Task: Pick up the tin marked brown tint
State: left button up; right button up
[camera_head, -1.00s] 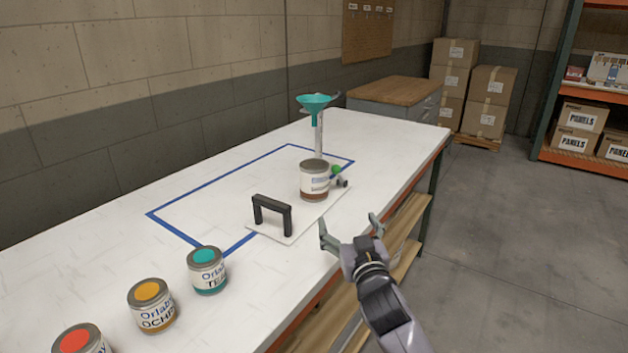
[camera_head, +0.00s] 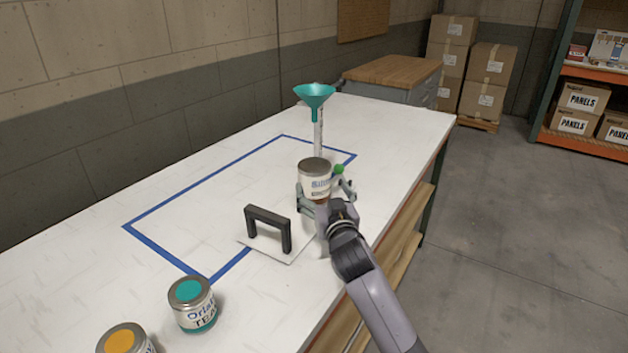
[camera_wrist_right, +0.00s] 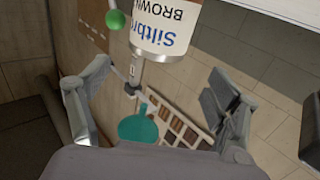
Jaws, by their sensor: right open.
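The brown tint tin (camera_head: 314,180) stands upright on the white bench, with a grey lid and a white label. In the right wrist view the tin (camera_wrist_right: 163,28) appears upside down at the top, its label showing "Siltbr" and "BROWN". My right gripper (camera_head: 325,196) is open at the tin's near side, with a finger showing on either side of its lower part. In the right wrist view the gripper's fingers (camera_wrist_right: 160,78) are spread with nothing clamped between them. Contact with the tin cannot be told. My left gripper is not in view.
A teal funnel (camera_head: 314,93) on a stand and a green knob (camera_head: 339,169) are close behind the tin. A black handle (camera_head: 267,228) on a white plate is left of my gripper. A teal tin (camera_head: 192,305) and an ochre tin (camera_head: 124,340) stand nearer.

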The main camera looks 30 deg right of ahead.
aim_at(314, 165)
jog(key=x, duration=0.6)
jog(key=shift+w+d, duration=0.15)
jog(key=shift+w, duration=0.2)
jog(key=x, duration=0.2)
jog(key=p+x, duration=0.1)
jog(key=shift+w+d+r, duration=0.15)
jog(key=shift+w+r, duration=0.1)
jog(key=shift+r, duration=0.05)
jog(key=shift+w+d, duration=0.1)
jog(key=shift+w, duration=0.45)
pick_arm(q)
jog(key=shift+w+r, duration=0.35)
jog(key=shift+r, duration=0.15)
pick_arm(e)
jog(key=shift+c, duration=0.2)
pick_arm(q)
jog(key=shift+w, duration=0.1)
pick_arm(e)
jog(key=c, duration=1.7)
